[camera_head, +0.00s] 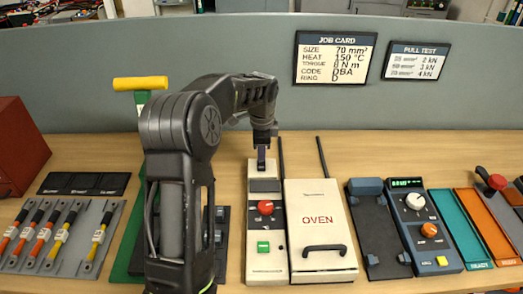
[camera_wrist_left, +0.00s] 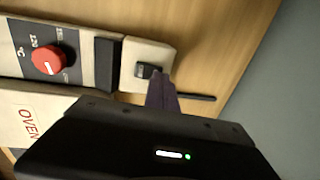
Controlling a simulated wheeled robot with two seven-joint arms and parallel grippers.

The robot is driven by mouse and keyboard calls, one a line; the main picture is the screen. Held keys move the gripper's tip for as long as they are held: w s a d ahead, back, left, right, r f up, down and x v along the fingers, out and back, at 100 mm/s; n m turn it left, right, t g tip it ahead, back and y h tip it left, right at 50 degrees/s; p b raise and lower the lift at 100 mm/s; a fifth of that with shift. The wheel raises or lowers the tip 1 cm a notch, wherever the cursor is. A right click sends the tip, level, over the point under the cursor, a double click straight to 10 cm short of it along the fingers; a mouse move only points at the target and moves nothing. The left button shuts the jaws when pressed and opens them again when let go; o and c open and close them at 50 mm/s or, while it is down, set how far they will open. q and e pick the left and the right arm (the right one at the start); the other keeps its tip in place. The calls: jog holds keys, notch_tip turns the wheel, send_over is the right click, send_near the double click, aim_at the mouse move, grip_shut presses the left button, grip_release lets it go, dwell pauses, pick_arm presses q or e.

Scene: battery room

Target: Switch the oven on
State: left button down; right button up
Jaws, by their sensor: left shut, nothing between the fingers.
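The oven (camera_head: 318,262) is a cream box lettered OVEN with a black handle, lying on the bench. Its control panel (camera_head: 266,268) stands along its left side with a red knob (camera_head: 265,207), a green button (camera_head: 263,247) and a dark display strip (camera_wrist_left: 107,65). A small black rocker switch (camera_wrist_left: 148,71) sits at the panel's far end; the gripper hides it in the head view. My left gripper (camera_head: 262,163) is shut and empty, pointing down over that end. In the wrist view its fingertips (camera_wrist_left: 157,82) are right beside the switch; I cannot tell whether they touch. My right gripper is out of view.
A black device (camera_head: 376,230) and a control unit with a lit green display (camera_head: 407,183) stand right of the oven. Teal and orange trays lie farther right. Cables with lugs (camera_head: 60,235) lie at left. A grey partition (camera_head: 90,90) rises behind the bench.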

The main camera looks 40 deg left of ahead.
pick_arm(q)
jog(key=shift+f, duration=0.2)
jog(key=shift+f, duration=0.15)
jog(key=shift+f+b, duration=0.5)
jog(key=shift+b, duration=0.05)
jog(key=shift+w+a+r, duration=0.1)
jog(key=shift+w+r, duration=0.05)
jog(key=shift+r, duration=0.15)
jog(key=shift+s, duration=0.2)
